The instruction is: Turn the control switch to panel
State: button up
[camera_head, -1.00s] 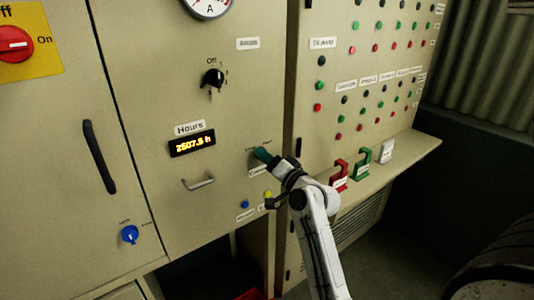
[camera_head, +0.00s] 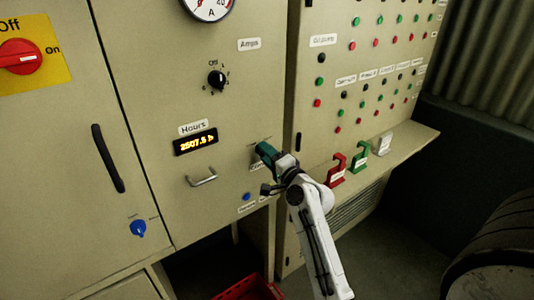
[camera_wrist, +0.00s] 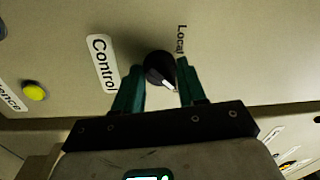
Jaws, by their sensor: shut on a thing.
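The control switch (camera_wrist: 158,68) is a round black knob with a white pointer mark, seen in the wrist view beside a label reading "Control" and a mark reading "Local". The pointer is tilted toward the lower right of that view. My gripper (camera_wrist: 160,85) has its two green fingers on either side of the knob, closed on it. In the head view my gripper (camera_head: 264,150) reaches the lower right of the middle cabinet door and hides the knob. The "Panel" mark cannot be read in the wrist view.
Red (camera_head: 336,172) and green (camera_head: 361,158) padlock-shaped pieces stand on the ledge.

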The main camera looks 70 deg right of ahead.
jog(key=o, duration=1.1)
jog(key=shift+c, duration=0.2)
jog(key=b+v, duration=0.2)
jog(key=v, duration=0.8)
jog(key=shift+s+a+b, duration=0.15)
jog(key=shift+s+b, duration=0.2)
